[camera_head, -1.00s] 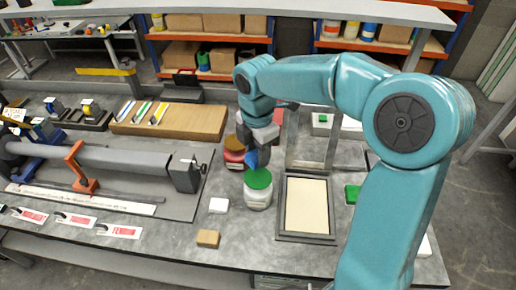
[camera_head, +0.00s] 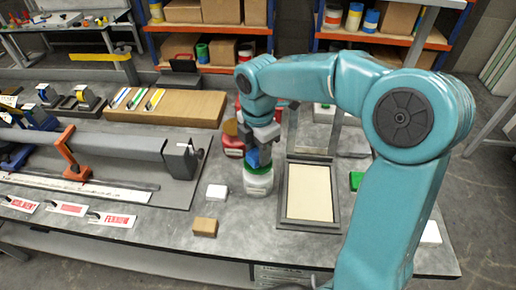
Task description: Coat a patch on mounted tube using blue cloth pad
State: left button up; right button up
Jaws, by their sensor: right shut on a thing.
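The grey mounted tube (camera_head: 120,146) lies on the left of the table, with an orange clamp (camera_head: 70,156) around it and a grey end block (camera_head: 181,159). My right gripper (camera_head: 261,146) points down right of the tube, shut on the blue cloth pad (camera_head: 257,158). My left gripper is out of view.
A framed cream tray (camera_head: 309,192) lies to the right. A wooden board (camera_head: 165,107) holds coloured strips behind the tube.

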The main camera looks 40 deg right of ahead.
jog(key=shift+w, duration=0.1)
dwell(0.4)
jog(key=shift+f+b, duration=0.8)
jog(key=shift+f, duration=0.25)
dwell(0.6)
dwell(0.5)
notch_tip(320, 180, up, 7)
jog(key=p, duration=0.6)
jog(key=shift+r, duration=0.15)
dwell(0.8)
